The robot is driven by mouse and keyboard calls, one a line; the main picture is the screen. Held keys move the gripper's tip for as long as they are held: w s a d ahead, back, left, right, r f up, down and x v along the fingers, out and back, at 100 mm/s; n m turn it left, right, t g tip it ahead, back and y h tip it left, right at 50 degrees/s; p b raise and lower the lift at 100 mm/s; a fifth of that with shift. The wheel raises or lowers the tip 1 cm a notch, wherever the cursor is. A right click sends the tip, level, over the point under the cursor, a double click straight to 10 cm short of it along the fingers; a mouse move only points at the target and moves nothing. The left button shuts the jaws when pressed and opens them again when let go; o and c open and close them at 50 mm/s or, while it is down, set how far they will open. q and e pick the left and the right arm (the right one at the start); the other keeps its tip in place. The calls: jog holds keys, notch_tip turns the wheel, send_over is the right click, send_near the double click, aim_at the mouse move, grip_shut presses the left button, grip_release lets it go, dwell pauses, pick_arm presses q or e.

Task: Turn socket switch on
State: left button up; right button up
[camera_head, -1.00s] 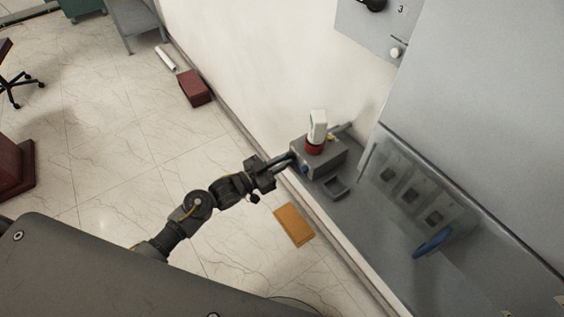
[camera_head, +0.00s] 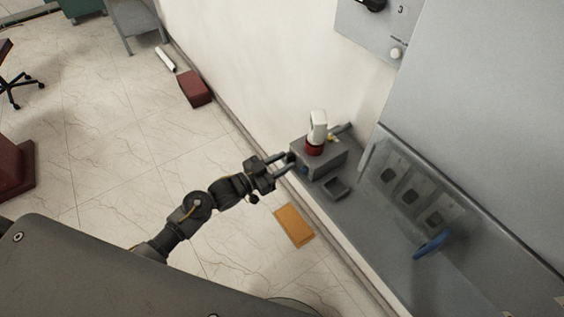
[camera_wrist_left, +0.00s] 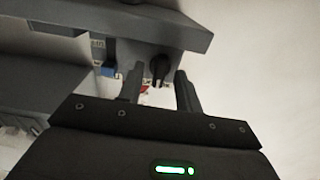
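A grey socket box (camera_head: 319,158) sits on the grey ledge by the wall, with a white and red plug (camera_head: 316,136) standing on top. A black switch knob (camera_wrist_left: 159,68) is on its front face, beside a blue part (camera_wrist_left: 108,69). In the head view the knob (camera_head: 291,157) is small and dark at the fingertips. My left gripper (camera_head: 285,163) is open at the box's front. In the left wrist view its two fingers (camera_wrist_left: 160,76) stand on either side of the knob, apart from each other; contact with it cannot be told. My right gripper is not in view.
A small grey open bracket (camera_head: 336,188) is beside the box. A panel with several dark sockets (camera_head: 411,197) and a blue handle (camera_head: 432,244) lie to the right. An orange plate (camera_head: 294,225) is on the floor below.

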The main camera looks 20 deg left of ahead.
pick_arm(q)
jog(key=b+v, duration=0.2)
jog(key=v, duration=0.8)
jog(key=shift+s+a, duration=0.2)
jog(key=shift+s, duration=0.05)
